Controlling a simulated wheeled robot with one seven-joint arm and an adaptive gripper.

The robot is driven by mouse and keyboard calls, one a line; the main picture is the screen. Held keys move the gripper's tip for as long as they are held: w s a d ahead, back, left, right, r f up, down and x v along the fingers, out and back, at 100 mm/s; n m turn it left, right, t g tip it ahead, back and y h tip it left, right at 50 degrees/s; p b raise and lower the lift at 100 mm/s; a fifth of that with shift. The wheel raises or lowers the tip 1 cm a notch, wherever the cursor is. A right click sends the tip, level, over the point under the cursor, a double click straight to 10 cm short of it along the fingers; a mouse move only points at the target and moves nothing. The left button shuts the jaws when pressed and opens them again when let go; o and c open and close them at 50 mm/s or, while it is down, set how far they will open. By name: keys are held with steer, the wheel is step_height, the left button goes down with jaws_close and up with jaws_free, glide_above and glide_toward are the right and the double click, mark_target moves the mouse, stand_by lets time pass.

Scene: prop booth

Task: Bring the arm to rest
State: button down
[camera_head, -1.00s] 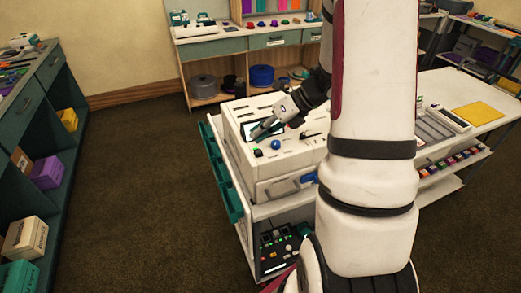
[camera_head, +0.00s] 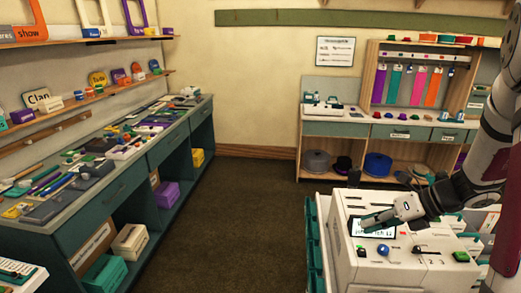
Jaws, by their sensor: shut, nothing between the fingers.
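My gripper (camera_head: 378,221) is at the lower right, at the end of my white and dark arm. Its fingers are shut and empty. It is over the white console (camera_head: 400,262), in front of the console's small screen (camera_head: 372,227), and partly covers it. I cannot tell whether the fingertips touch the screen. A blue knob (camera_head: 390,250) and several other controls show on the console's top. The upper part of my arm runs out of view at the right edge.
A long green workbench (camera_head: 150,160) full of small props runs along the left. Shelving (camera_head: 340,128) with ribbons, hats and spools stands at the back right. Green bins (camera_head: 314,240) hang on the console's left side. The brown floor (camera_head: 235,215) between them is clear.

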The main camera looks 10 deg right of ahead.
steer(key=s+a+r+n+g+h+b, duration=0.1)
steer(key=s+a+r+n, duration=0.2)
steer(key=a+r+n, duration=0.4)
steer(key=s+a+r+n+g+h, duration=0.1)
steer(key=s+a+r+n+g, duration=0.15)
steer(key=a+n, duration=0.45)
steer(key=s+a+r+n+t+h, duration=0.1)
steer(key=s+n, duration=0.4)
steer(key=n, duration=0.5)
steer(key=s+a+r+n+t+h+b, duration=0.1)
steer(key=s+r+n+h, duration=0.3)
steer(key=n, duration=0.6)
steer(key=shift+s+a+r+n+t+b, duration=0.3)
steer(key=shift+s+r+n+t, duration=0.2)
steer(key=shift+s, duration=0.35)
steer(key=shift+d, duration=0.1)
